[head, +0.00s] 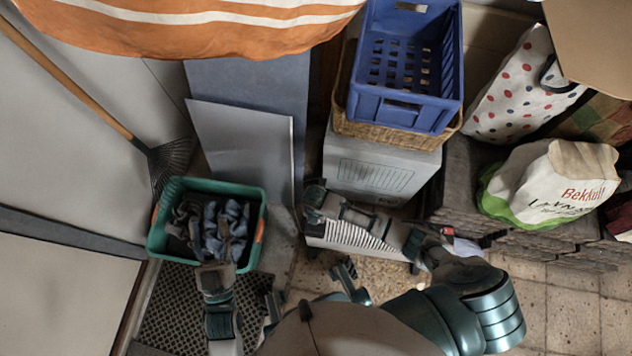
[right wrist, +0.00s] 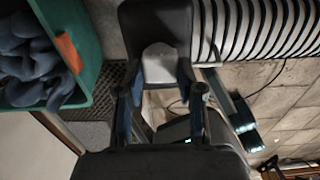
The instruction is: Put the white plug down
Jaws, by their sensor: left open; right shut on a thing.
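The white plug (right wrist: 158,63) shows in the right wrist view as a pale, rounded piece between the fingertips. My right gripper (right wrist: 160,82) is shut on it, with a blue-padded finger at each side. In the head view my right gripper (head: 314,199) is beside the white slatted unit, near the grey panel; I cannot make out the plug there. My left gripper (head: 210,240) is open at the front edge of the green bin (head: 163,243), over dark gloves or cloths (head: 225,220).
A grey-white box (head: 375,170) carries a wicker basket and a blue crate (head: 405,112). A grey panel (head: 245,140) leans behind the bin. A rake (head: 110,120) stands at the left. Bags (head: 550,185) sit at the right. Tiled floor (head: 570,300) is clear at lower right.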

